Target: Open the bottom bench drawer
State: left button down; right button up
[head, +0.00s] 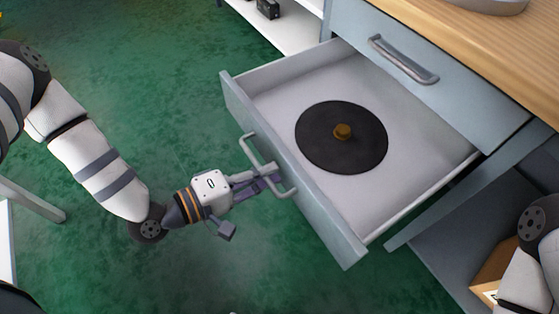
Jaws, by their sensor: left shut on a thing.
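The bottom bench drawer (352,248) is pulled well out from the bench, and its inside shows. A black disc (318,150) with a brass-coloured knob (342,131) at its centre lies on the drawer floor. My left gripper (272,177) is at the drawer's front, shut on the bar handle (249,146) near the handle's middle. My right arm shows at the lower right edge, but its gripper is out of the picture.
An upper drawer (440,101) with its own handle (403,60) is shut under the wooden bench top (500,38). A cardboard box (494,268) sits on a low shelf at the lower right. A white shelf (285,28) stands at the top.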

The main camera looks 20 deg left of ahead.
pick_arm(q)
jog(key=shift+s+a, duration=0.25)
jog(key=shift+s, duration=0.1)
jog(key=c, duration=2)
grip_release()
jog(key=v, duration=1.2)
